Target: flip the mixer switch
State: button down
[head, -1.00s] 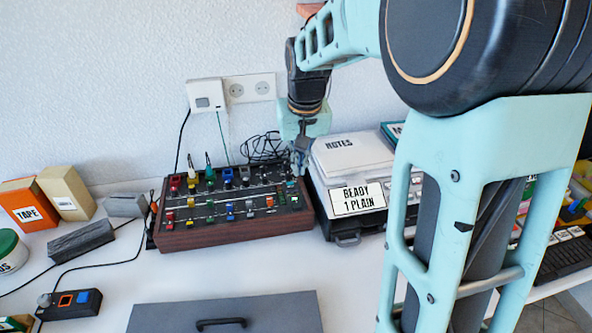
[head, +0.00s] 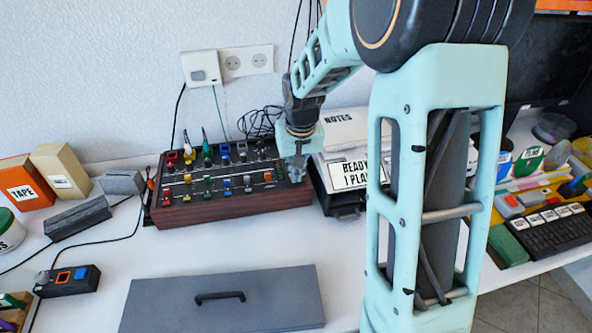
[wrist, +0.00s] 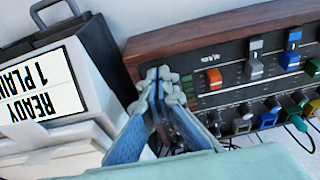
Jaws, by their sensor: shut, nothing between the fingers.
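The mixer (head: 232,206) is a wooden-sided box with a dark panel of coloured knobs and sliders, standing on the white table near the wall. My gripper (head: 297,170) is at the mixer's right end, fingers pointing down. In the wrist view my gripper (wrist: 160,84) is shut and empty, its fingertips over the end of the mixer panel (wrist: 215,60), beside a small column of green marks (wrist: 187,84). An orange slider cap (wrist: 214,78) is just to the right of the fingertips. I cannot make out the switch; the fingers may hide it. Contact cannot be told.
A case with a "READY 1 PLAIN" label (head: 350,174) stands close to the mixer's right end. A grey lid with a handle (head: 160,304) lies in front. Cables (head: 262,122) lie behind the mixer. The table between lid and mixer is clear.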

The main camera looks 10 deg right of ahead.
jog(key=f+t+b, duration=0.1)
jog(key=b, duration=0.2)
jog(key=shift+s+f, duration=0.2)
jog(key=shift+s+t+b, duration=0.25)
jog(key=shift+t+b, duration=0.35)
jog(key=shift+b, duration=0.65)
jog(key=shift+s, duration=0.1)
jog(key=shift+s+f, duration=0.15)
jog(key=shift+s, duration=0.05)
jog(key=shift+w, duration=0.1)
